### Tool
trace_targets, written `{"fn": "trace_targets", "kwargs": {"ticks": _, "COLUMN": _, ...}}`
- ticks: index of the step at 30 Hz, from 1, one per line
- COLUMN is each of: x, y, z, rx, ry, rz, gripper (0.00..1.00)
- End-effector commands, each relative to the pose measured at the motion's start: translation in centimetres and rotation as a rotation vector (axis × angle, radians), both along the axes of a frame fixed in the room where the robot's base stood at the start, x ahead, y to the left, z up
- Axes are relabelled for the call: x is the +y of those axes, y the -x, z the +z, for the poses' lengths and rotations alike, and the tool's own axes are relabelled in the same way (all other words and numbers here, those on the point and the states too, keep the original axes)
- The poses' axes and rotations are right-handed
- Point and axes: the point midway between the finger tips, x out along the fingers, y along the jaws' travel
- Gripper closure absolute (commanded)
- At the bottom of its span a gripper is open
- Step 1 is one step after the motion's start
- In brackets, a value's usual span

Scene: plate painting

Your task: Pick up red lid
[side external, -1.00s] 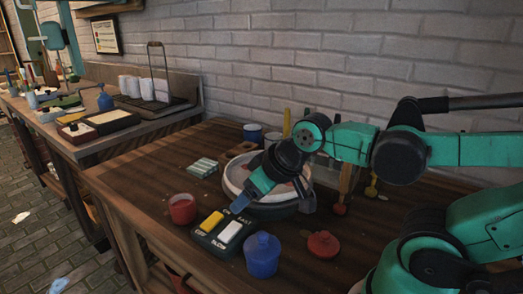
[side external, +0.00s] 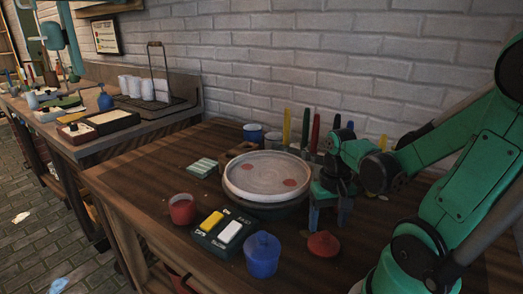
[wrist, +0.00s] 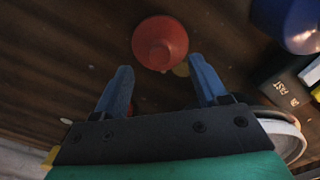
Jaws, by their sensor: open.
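The red lid (side external: 323,244) lies on the wooden table, right of the blue lidded pot (side external: 262,254). In the wrist view the red lid (wrist: 160,42) shows its cone-like top just beyond the fingertips, roughly centred between them. My gripper (side external: 328,228) points down behind the lid, with its blue fingers apart and empty. In the wrist view my gripper (wrist: 158,76) is open, with the lid ahead of the gap and not enclosed.
A white plate with red spots (side external: 262,172) sits on a turntable left of my gripper. A button box (side external: 222,232) and a red cup (side external: 182,209) stand at the front. Upright coloured tools (side external: 305,128) stand behind. The blue pot (wrist: 290,22) is close beside the lid.

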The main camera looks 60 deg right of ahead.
Motion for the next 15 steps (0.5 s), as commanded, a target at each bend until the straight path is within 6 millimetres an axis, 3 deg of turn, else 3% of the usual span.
{"fn": "trace_targets", "kwargs": {"ticks": 7, "x": 0.0, "y": -0.1, "z": -2.0, "rx": -0.001, "ry": 0.000, "rz": 0.002, "gripper": 0.34}}
{"fn": "trace_targets", "kwargs": {"ticks": 15, "x": 0.0, "y": 0.0, "z": -3.0, "rx": -0.002, "ry": 0.001, "rz": 0.002, "gripper": 0.34}}
